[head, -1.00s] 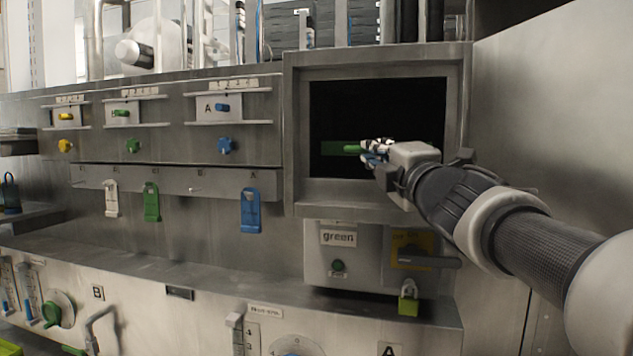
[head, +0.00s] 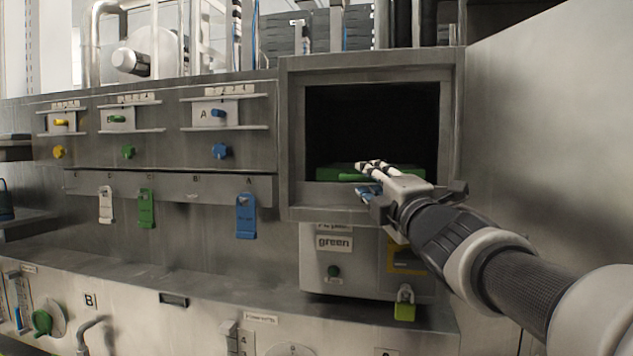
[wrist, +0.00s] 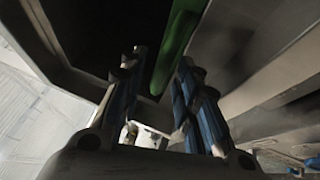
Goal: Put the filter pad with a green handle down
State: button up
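The filter pad with a green handle (head: 335,173) lies low in the dark square opening, at its floor. It shows as a flat green strip, partly hidden by my fingers. My gripper (head: 367,178) is at the opening's lower edge, with one finger above the other and a gap between them. In the wrist view my gripper (wrist: 162,62) has its two fingers apart. The green handle (wrist: 172,50) shows between and beyond the fingertips, with space beside it. I cannot tell whether either finger touches it.
A steel frame (head: 291,140) surrounds the opening. White, green (head: 146,208) and blue (head: 246,215) tags hang on a rail at left. A plain steel wall (head: 550,140) stands at right.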

jog(key=b+v, duration=0.1)
jog(key=v, duration=1.1)
